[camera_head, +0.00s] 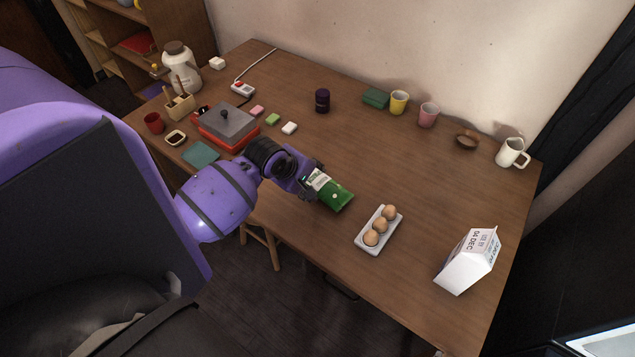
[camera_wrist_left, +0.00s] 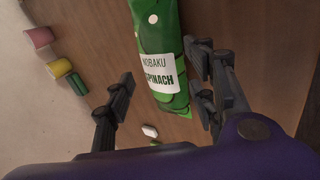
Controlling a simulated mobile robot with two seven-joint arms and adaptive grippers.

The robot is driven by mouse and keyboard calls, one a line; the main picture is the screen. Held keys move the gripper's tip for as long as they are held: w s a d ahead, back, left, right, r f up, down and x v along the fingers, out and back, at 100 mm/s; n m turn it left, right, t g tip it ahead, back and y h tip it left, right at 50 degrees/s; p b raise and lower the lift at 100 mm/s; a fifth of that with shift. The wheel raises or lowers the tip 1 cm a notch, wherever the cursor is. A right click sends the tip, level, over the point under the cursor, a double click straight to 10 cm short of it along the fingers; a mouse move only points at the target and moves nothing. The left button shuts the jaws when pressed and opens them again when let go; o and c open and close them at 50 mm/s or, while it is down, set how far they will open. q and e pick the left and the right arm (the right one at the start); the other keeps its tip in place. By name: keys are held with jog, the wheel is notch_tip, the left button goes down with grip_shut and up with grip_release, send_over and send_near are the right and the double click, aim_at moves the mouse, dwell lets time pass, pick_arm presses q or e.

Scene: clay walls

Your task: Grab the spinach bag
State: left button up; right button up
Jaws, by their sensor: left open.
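The green spinach bag (camera_head: 336,197) with a white label lies on the wooden table (camera_head: 390,165), left of the egg tray. In the left wrist view the bag (camera_wrist_left: 160,25) shows its "SPINACH" label and reaches in between my fingers, nearer the right-hand one. My left gripper (camera_head: 314,183) is open at the bag's near left end; its spread fingers (camera_wrist_left: 163,88) show in the left wrist view. I cannot tell whether a finger touches the bag. My right gripper is not in view.
A tray with eggs (camera_head: 364,243) stands right of the bag, and a white carton (camera_head: 467,262) farther right. A red and grey cooker (camera_head: 227,125) stands left. Cups (camera_head: 399,102) (camera_head: 428,115) and a white mug (camera_head: 512,153) line the back.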

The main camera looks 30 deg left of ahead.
aim_at(320, 185)
pick_arm(q)
jog(key=x, duration=0.6)
jog(key=shift+d+f, duration=0.25)
jog(key=shift+f, duration=0.1)
jog(key=c, duration=0.9)
jog(key=shift+c, duration=0.2)
jog(key=shift+r, duration=0.2)
